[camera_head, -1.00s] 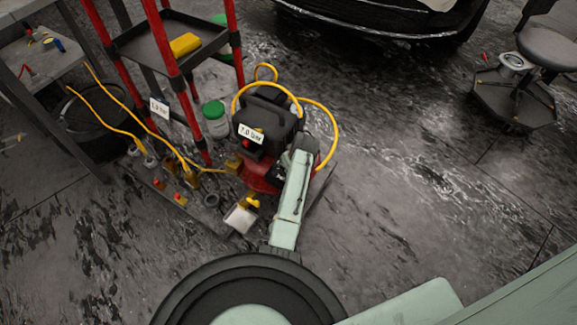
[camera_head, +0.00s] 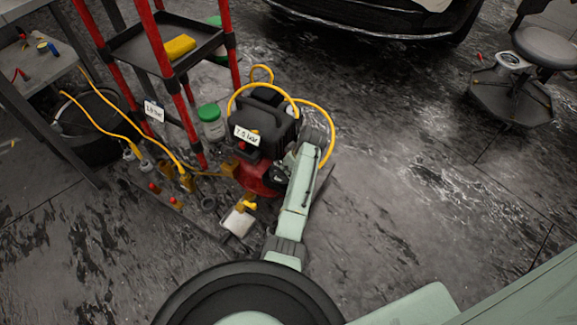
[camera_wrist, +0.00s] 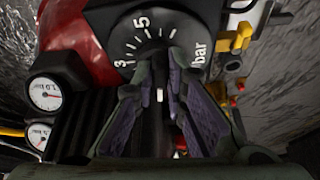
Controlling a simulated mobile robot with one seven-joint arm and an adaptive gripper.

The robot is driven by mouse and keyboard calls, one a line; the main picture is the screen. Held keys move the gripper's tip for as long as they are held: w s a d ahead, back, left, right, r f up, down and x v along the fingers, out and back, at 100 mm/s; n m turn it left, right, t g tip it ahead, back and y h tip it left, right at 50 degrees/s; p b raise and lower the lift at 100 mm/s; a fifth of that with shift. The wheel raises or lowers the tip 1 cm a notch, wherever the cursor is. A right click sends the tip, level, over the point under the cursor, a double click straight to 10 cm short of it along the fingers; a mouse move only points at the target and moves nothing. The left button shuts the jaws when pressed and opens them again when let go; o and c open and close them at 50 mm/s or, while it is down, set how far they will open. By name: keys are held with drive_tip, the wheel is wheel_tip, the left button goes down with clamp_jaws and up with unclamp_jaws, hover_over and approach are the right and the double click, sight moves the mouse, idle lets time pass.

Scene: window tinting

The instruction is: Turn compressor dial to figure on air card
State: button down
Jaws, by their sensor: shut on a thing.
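The compressor (camera_head: 262,128) is black and red, with a white tag (camera_head: 247,135) that seems to read 7.5 bar. In the wrist view its black dial face (camera_wrist: 150,35) shows 3, 5 and "bar" in white. My gripper (camera_wrist: 168,70) is shut on the dial's knob (camera_wrist: 159,96), whose white pointer line shows between the fingers; they hide the lower scale. In the head view my arm hides the knob. A white card (camera_head: 154,111) hangs on the red-posted cart; its figure is too small to read surely.
Two round gauges (camera_wrist: 45,93) sit left of the dial in the wrist view. A yellow hose (camera_head: 328,125) loops around the compressor. Brass fittings (camera_head: 187,182) and a green-lidded jar (camera_head: 211,122) stand left of it. Floor at right is open, up to a stool (camera_head: 545,50).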

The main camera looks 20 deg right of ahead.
drive_tip(key=c, duration=1.6)
unclamp_jaws()
drive_tip(key=shift+r, duration=0.1)
drive_tip(key=v, duration=1.2)
